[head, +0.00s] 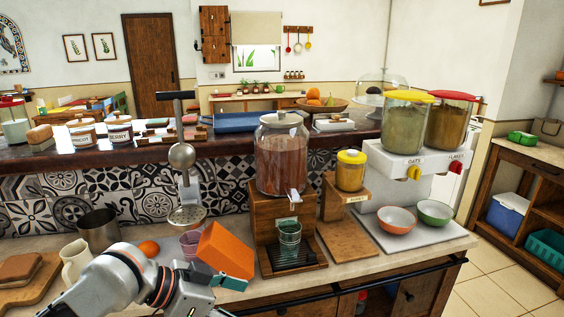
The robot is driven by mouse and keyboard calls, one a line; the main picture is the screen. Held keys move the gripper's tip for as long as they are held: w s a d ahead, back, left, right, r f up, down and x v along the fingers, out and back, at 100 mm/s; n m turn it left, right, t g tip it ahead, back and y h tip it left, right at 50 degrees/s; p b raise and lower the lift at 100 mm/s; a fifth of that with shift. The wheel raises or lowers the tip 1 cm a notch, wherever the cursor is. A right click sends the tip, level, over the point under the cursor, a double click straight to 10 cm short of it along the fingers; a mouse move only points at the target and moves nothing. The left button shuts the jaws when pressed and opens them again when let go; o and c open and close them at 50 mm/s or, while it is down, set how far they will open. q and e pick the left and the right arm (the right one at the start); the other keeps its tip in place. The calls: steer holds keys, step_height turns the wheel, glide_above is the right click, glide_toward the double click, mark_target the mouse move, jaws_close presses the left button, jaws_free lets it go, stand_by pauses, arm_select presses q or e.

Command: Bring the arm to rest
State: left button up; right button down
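One arm of mine, which I take as the left, comes in from the lower left, bent over the near counter. Its gripper end (212,279) is by an orange block (225,250) with a teal edge. The fingers are largely hidden, so I cannot tell whether they are open or shut, or whether the block is held or only behind them. My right gripper is not in view.
Close around the arm are a white jug (75,262), a metal pot (99,230), an orange fruit (149,248) and a pinkish cup (191,243). A jar dispenser (283,160) stands right of the block, with a glass (289,240) under its tap. Bowls (396,220) sit further right.

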arm_select(q)
steer(key=w+a+f+n+t+y, duration=0.1)
steer(key=a+f+n+t, duration=0.15)
steer(key=f, duration=0.55)
steer(key=w+a+f+n+t+y, duration=0.1)
steer(key=f+n+t, duration=0.2)
steer(key=f, duration=0.5)
steer(key=s+a+f+n+y, duration=0.1)
steer(key=s+a+f+y, duration=0.1)
steer(key=s+a+f, duration=0.3)
steer(key=s+a+f+t+y, duration=0.1)
steer(key=s+a+f+y, duration=0.2)
steer(key=s+f, duration=0.6)
steer(key=a+f, duration=0.1)
steer(key=a, duration=0.1)
steer(key=shift+s+a+f+n, duration=0.3)
steer(key=shift+s+f+n, duration=0.05)
steer(key=shift+f, duration=0.05)
